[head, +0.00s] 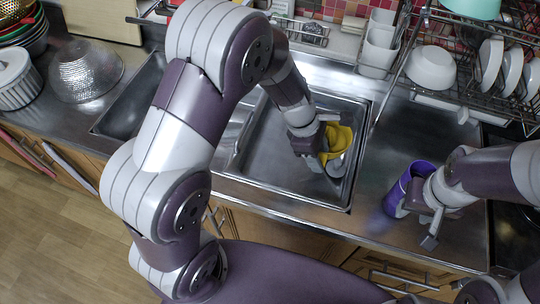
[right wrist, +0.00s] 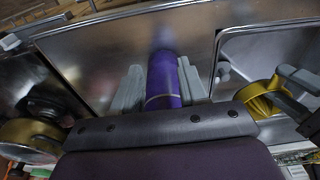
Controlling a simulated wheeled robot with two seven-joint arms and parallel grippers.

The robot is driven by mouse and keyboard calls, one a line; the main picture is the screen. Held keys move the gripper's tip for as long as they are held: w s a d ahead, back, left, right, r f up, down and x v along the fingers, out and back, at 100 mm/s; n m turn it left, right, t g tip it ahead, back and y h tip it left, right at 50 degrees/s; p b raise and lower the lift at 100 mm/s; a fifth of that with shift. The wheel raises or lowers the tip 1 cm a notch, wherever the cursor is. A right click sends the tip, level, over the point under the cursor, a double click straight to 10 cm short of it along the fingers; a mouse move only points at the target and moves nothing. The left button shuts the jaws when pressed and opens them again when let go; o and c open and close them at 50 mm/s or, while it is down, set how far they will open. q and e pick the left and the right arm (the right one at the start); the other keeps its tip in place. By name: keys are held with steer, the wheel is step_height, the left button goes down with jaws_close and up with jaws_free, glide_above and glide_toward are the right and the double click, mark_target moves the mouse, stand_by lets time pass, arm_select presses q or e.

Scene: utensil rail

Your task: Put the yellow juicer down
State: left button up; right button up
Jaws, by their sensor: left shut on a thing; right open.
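The yellow juicer (head: 341,136) is in my left gripper (head: 325,138), over the right part of the sink basin. The gripper is shut on it and hides part of it. I cannot tell whether the juicer touches the basin floor. The juicer also shows at the right of the right wrist view (right wrist: 262,98), next to my left gripper's finger. My right gripper (head: 416,220) is open by a purple cup (head: 397,190) on the counter right of the sink. In the right wrist view, the cup (right wrist: 163,78) stands between its spread fingers.
The sink (head: 349,190) has a raised rim. A dish rack (head: 455,100) with a white bowl (head: 431,68) and plates stands at the back right. A metal colander (head: 86,70) and a white ribbed pot (head: 17,80) stand at the left. Counter between sink and cup is clear.

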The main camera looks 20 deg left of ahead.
arm_select(q)
steer(key=a+f, duration=0.2)
steer(key=a, duration=0.1)
steer(key=a+f, duration=0.2)
steer(key=a, duration=0.2)
steer(key=a+f, duration=0.2)
steer(key=a, duration=0.2)
steer(key=shift+w+f, duration=0.3)
steer(key=shift+f, duration=0.05)
steer(key=shift+f+b, duration=0.55)
steer(key=shift+f, duration=1.6)
steer(key=o, duration=1.4)
steer(key=shift+r, duration=0.1)
